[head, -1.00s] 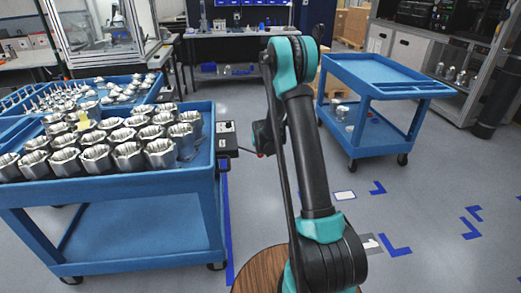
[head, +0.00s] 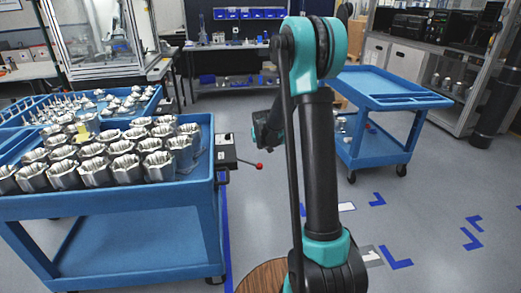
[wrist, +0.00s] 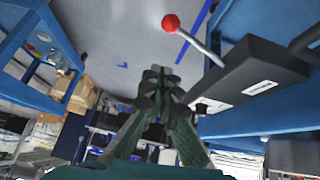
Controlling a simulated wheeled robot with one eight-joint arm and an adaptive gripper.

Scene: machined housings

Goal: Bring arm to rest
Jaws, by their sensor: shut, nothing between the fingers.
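My arm (head: 321,165) stands raised and folded in the middle of the head view, with its elbow at the top. A wrist part of it (head: 268,128) shows just left of the upright link. In the wrist view my gripper (wrist: 160,75) is shut and empty, its fingers together. It does not show clearly in the head view. In the wrist view a lever with a red ball (wrist: 170,22) and its dark box (wrist: 250,75) are beside the fingers, to the upper right, with no visible contact.
A blue cart (head: 110,200) on the left carries several metal housings (head: 125,167). The red ball lever (head: 258,166) sticks out from its right side. Another blue cart (head: 380,92) stands at the right. Floor between them is open, with blue tape marks (head: 397,263).

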